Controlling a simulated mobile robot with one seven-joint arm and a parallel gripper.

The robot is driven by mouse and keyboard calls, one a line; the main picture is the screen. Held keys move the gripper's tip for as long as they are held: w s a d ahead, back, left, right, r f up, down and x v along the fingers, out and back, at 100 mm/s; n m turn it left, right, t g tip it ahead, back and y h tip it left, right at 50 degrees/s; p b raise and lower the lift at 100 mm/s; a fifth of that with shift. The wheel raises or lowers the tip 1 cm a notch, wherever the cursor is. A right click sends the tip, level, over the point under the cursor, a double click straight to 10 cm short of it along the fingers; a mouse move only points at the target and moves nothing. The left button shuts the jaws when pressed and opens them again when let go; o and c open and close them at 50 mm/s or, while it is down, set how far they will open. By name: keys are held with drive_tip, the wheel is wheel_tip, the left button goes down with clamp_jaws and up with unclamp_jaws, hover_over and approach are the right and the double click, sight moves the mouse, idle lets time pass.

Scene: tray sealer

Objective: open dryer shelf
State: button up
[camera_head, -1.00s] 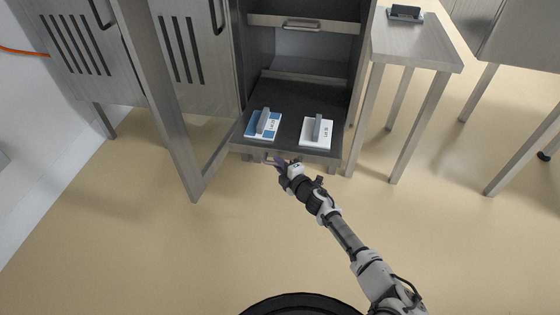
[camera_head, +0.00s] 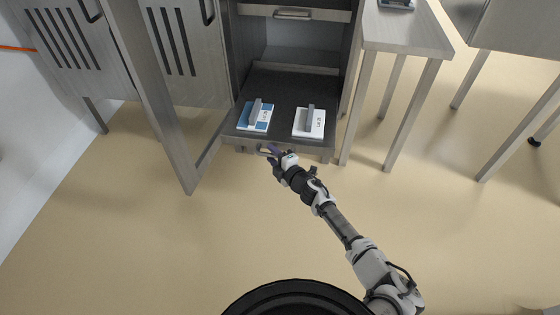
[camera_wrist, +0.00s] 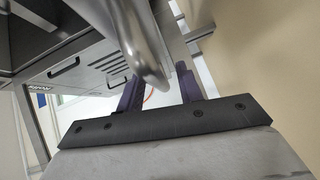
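The dryer shelf (camera_head: 285,139) is a dark pull-out tray low in a grey metal cabinet. It sticks out past the cabinet front. A handle on its front edge is partly hidden by my gripper in the head view. My gripper (camera_head: 269,150) is at this front edge, left of its middle. In the wrist view, my gripper's two purple fingers (camera_wrist: 159,92) stand apart. A bent grey handle bar (camera_wrist: 150,62) reaches down between them, with a visible gap on the right side. A blue-and-white item (camera_head: 265,118) and a white item (camera_head: 317,127), each with a grey block, lie on the shelf.
A closed drawer (camera_head: 293,13) is above. A grey table (camera_head: 410,30) with legs stands at the right. The floor (camera_head: 200,240) in front is clear.

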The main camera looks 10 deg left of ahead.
drive_tip(key=p+v, duration=0.1)
drive_tip(key=v, duration=1.2)
drive_tip(key=shift+s+d+p, duration=0.2)
drive_tip(key=shift+d+p, duration=0.1)
